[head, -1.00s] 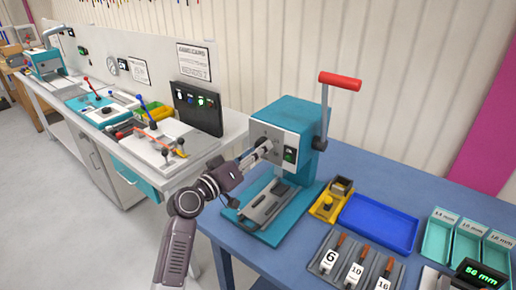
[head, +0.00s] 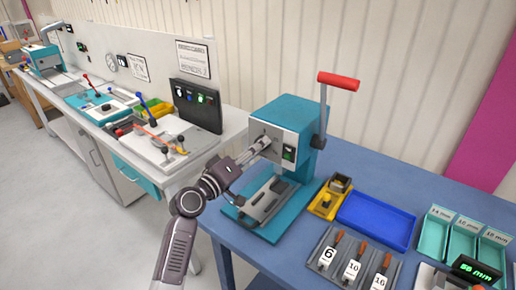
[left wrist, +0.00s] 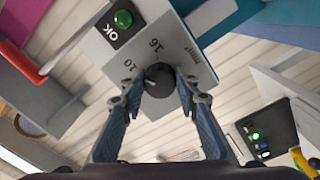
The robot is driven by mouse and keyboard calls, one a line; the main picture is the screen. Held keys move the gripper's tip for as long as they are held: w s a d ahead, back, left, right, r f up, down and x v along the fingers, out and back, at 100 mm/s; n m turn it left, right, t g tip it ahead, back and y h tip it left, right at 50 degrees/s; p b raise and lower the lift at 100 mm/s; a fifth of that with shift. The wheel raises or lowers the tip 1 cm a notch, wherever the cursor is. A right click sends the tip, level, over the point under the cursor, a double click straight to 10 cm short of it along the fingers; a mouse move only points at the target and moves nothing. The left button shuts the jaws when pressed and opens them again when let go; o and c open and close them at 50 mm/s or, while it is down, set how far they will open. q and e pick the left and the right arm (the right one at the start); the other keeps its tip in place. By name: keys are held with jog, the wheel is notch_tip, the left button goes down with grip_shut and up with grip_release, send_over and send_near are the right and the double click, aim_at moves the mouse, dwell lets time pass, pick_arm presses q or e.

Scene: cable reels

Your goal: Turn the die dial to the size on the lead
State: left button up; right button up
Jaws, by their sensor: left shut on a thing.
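The die dial is a black round knob (left wrist: 158,80) on the grey front plate of the teal press (head: 300,118). Around it the plate reads 10, 16 and mm. A light mark shows on the knob's left side, but I cannot tell exactly where it points. My left gripper (left wrist: 158,88) is shut on the knob, one finger on each side. In the head view the left gripper (head: 262,145) reaches the plate from the left and covers the dial. Three tagged pieces with reddish rods, marked 6 (head: 327,258), 10 (head: 351,270) and 16 (head: 379,282), lie in a grey rack. My right gripper is out of view.
The press has a red-handled lever (head: 339,80) on its right and a green OK button (left wrist: 123,18) on its plate. A yellow block (head: 326,203), an empty blue tray (head: 376,222) and teal bins (head: 435,231) stand to the right. A second bench (head: 150,180) is at left.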

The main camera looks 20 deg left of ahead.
pick_arm(q)
jog(key=o, duration=1.2)
jog(key=shift+c, duration=0.2)
jog(key=v, duration=1.2)
